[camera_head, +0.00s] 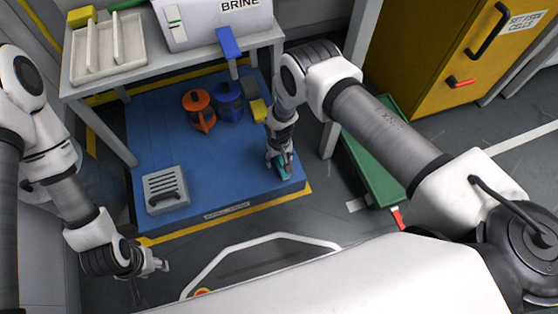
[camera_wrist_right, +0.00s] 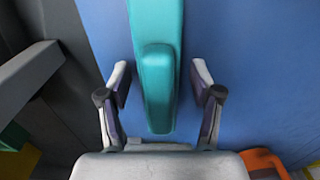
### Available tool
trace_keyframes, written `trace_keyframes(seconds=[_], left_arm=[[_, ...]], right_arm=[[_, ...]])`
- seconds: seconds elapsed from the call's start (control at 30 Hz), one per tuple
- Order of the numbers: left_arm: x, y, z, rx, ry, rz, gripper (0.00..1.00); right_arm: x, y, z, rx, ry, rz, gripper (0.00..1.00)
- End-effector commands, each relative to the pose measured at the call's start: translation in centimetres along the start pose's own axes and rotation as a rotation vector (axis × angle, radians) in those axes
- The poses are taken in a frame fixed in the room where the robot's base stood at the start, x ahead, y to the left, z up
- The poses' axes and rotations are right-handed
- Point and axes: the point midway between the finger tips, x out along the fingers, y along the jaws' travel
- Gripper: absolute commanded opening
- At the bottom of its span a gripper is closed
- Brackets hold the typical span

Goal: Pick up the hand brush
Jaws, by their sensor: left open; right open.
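The teal hand brush (camera_head: 284,173) lies on the blue mat (camera_head: 232,172), near its right front part. My right gripper (camera_head: 279,160) is directly over it and partly hides it. In the right wrist view the brush (camera_wrist_right: 160,85) runs lengthwise between the two open fingers of my right gripper (camera_wrist_right: 161,82), with a gap on both sides. The brush's far end is cut off by the frame. My left gripper (camera_head: 158,267) is open and empty, low at the left, in front of the mat.
An orange container (camera_head: 199,110) and a dark blue one (camera_head: 228,102) stand on the mat towards the back. A grey slotted box (camera_head: 165,189) is at the mat's front left. A table (camera_head: 180,60) stands over the mat's back. A green tray (camera_head: 372,165) lies to the right.

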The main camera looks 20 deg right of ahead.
Motion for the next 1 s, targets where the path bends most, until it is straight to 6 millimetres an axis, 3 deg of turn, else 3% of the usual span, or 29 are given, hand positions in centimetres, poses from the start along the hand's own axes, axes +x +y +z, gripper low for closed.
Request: trace_keyframes(seconds=[0.1,0.2,0.3,0.67,1.0], left_arm=[[-0.2,0.0,0.0,0.000,0.000,0.000,0.43],[-0.2,0.0,0.0,0.000,0.000,0.000,0.43],[-0.2,0.0,0.0,0.000,0.000,0.000,0.43],[-0.6,0.0,0.0,0.000,0.000,0.000,0.43],[-4.6,0.0,0.0,0.000,0.000,0.000,0.43]], right_arm=[[-0.2,0.0,-0.1,0.000,0.001,0.000,0.65],[-0.2,0.0,-0.1,0.001,0.001,0.000,0.29],[-0.2,0.0,-0.1,0.001,0.001,0.000,0.00],[-1.0,0.0,-0.1,0.001,0.003,0.000,0.00],[-8.8,0.0,-0.1,0.001,0.002,0.000,0.00]])
